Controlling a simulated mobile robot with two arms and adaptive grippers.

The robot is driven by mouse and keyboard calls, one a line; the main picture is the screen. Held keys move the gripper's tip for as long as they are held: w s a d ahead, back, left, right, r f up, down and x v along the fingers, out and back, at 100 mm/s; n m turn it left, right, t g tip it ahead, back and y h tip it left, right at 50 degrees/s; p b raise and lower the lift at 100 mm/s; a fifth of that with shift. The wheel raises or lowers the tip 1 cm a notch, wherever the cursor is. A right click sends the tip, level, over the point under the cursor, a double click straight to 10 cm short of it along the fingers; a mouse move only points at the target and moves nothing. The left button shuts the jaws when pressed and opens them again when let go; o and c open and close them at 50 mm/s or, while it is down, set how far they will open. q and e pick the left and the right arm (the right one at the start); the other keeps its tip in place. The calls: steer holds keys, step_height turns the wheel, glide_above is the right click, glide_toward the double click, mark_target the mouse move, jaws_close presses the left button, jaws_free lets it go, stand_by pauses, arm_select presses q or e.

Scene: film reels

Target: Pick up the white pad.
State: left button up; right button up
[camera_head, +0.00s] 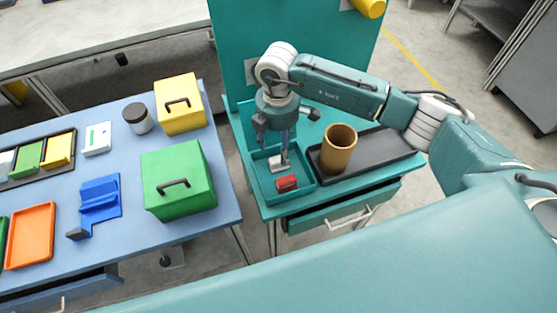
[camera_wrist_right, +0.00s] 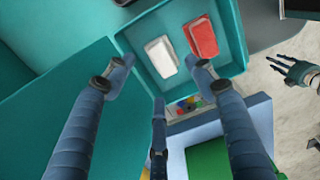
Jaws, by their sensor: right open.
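The white pad (camera_head: 276,163) lies in the teal tray (camera_head: 311,186) on the teal workbench. It also shows in the right wrist view (camera_wrist_right: 162,56), beside a red block (camera_wrist_right: 201,37). My right gripper (camera_head: 284,146) points down above the tray, over the pad. In the wrist view its fingers (camera_wrist_right: 160,75) are spread on either side of the white pad, with nothing between them. A second gripper, which looks like my left one (camera_wrist_right: 293,72), shows at the right of the wrist view over the floor, fingers spread.
A brown cup (camera_head: 338,150) stands on a dark tray (camera_head: 385,152) just right of the teal tray. A green box (camera_head: 178,180) and a yellow box (camera_head: 180,104) stand on the blue table (camera_head: 135,245) to the left. A gap separates the two tables.

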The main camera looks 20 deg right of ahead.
mark_target(278, 157)
step_height(278, 157, down, 5)
steer(key=shift+w+p, duration=0.1)
steer(key=shift+p, duration=0.65)
steer(key=shift+c, duration=1.2)
steer(key=c, duration=1)
arm_select(q)
steer(key=shift+w+d+r, duration=0.15)
steer(key=shift+w+r, duration=0.7)
steer(key=shift+w, duration=0.3)
